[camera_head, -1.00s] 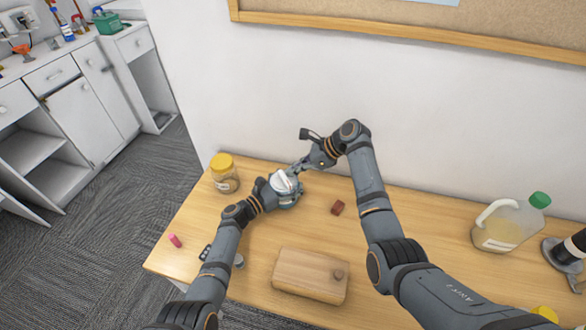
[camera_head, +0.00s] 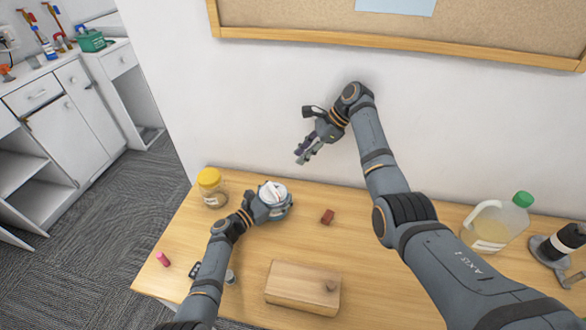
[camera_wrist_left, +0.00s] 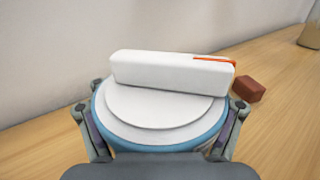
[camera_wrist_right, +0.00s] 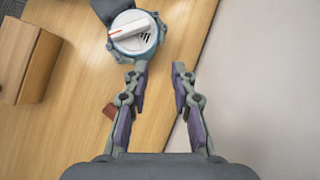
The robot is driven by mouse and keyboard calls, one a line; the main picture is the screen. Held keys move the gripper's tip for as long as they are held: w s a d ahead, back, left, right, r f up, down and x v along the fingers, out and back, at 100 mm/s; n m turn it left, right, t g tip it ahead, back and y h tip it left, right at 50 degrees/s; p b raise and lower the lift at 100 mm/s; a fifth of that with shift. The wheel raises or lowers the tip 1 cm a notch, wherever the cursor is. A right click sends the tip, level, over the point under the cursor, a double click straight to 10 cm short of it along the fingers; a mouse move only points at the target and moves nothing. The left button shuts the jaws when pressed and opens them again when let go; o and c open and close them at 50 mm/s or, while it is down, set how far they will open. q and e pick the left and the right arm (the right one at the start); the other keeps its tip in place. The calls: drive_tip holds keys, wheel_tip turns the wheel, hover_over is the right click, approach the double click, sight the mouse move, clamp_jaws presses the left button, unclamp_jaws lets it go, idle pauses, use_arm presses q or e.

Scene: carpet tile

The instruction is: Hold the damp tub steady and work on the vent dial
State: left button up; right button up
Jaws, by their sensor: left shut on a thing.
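The damp tub is a round, blue-rimmed tub (camera_head: 287,211) standing upright on the table. On its white top sits the vent dial (camera_wrist_left: 165,75), a long white bar with an orange pointer line near one end. In the right wrist view the dial (camera_wrist_right: 131,31) lies slantwise with the orange mark toward the left. My left gripper (camera_wrist_left: 162,122) is shut around the tub, a finger on each side. My right gripper (camera_head: 301,158) is open and empty, raised above and apart from the tub, near the wall.
A small red-brown block (camera_head: 327,216) lies right of the tub. A yellow-lidded jar (camera_head: 211,190) stands left of it. A wooden box (camera_head: 302,288) lies in front, and a pink item (camera_head: 163,259) is near the left edge. A green-capped jug (camera_head: 497,222) stands at the right.

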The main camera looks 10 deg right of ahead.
sight(273, 189)
drive_tip(key=o, duration=0.7)
drive_tip(key=s+a+r+n+h, duration=0.1)
drive_tip(key=s+a+r+n+g+h, duration=0.1)
drive_tip(key=a+n, duration=0.1)
drive_tip(key=s+a+r+n+g+h, duration=0.1)
drive_tip(key=a, duration=0.1)
drive_tip(key=shift+a+r, duration=0.15)
drive_tip(key=shift+o, duration=1.2)
drive_tip(key=shift+s+r+n, duration=0.1)
drive_tip(key=shift+n, duration=0.2)
drive_tip(key=shift+o, duration=1.4)
drive_tip(key=x, duration=1.2)
drive_tip(key=shift+d, duration=0.25)
